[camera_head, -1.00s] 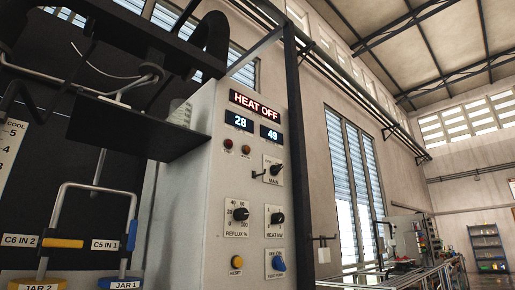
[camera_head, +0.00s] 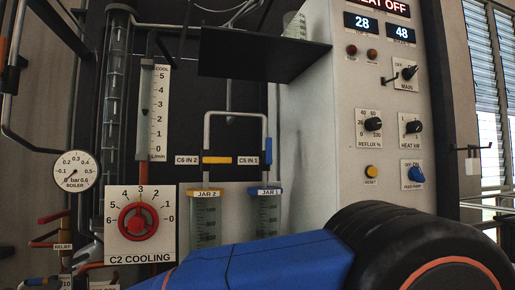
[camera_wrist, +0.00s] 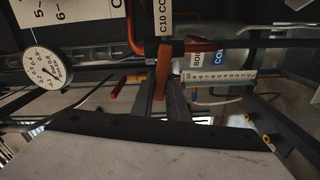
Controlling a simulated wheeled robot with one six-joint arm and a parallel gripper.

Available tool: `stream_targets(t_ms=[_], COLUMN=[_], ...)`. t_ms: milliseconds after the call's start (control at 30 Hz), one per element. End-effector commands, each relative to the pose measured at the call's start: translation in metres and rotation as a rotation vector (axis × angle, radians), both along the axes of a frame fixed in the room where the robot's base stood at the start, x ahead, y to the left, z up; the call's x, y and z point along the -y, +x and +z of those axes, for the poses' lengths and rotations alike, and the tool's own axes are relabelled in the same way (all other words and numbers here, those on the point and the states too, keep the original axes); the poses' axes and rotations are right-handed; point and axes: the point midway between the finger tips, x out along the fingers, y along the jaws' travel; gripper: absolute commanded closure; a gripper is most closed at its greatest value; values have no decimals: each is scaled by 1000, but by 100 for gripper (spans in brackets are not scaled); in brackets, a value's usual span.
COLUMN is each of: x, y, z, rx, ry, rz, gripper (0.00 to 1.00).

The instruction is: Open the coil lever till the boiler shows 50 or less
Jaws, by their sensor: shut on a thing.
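My gripper (camera_wrist: 161,92) shows in the wrist view, its two grey fingers closed around an orange-brown lever (camera_wrist: 163,62). The lever sits just below a white label reading C10 CO (camera_wrist: 163,18), the rest of it cut off. In the head view my gripper is out of sight. The control panel (camera_head: 341,115) carries two lit displays: the left display (camera_head: 363,23) reads 28 and the right display (camera_head: 401,33) reads 48. A sign at the panel's top, partly cut off, ends in "EAT OFF". The round boiler gauge (camera_head: 75,171) also shows in the wrist view (camera_wrist: 47,66).
The C2 cooling panel (camera_head: 118,243) has a red knob (camera_head: 138,221). Two jars, JAR 2 (camera_head: 205,228) and JAR 1 (camera_head: 264,228), stand beside it. A dark shelf (camera_head: 262,52) juts out above. Pipes and small valves crowd the lower left. My blue arm crosses the bottom.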

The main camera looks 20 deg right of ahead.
Motion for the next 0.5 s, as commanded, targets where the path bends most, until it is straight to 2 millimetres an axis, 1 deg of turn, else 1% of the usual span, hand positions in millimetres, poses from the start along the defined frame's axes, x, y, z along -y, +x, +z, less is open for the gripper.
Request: stream_targets(t_ms=[33, 133, 167, 200, 233, 500], x=[0, 0, 0, 0, 0, -1], y=[0, 0, 0, 0, 0, 0], z=[-7, -13, -13, -12, -12, -10], rx=[-11, -21, -20, -20, -20, -17], ry=[-65, -200, -204, -198, -196, -192], rz=[-2, -1, -1, -1, -1, -1], gripper=[100, 100, 81, 72, 65, 64])
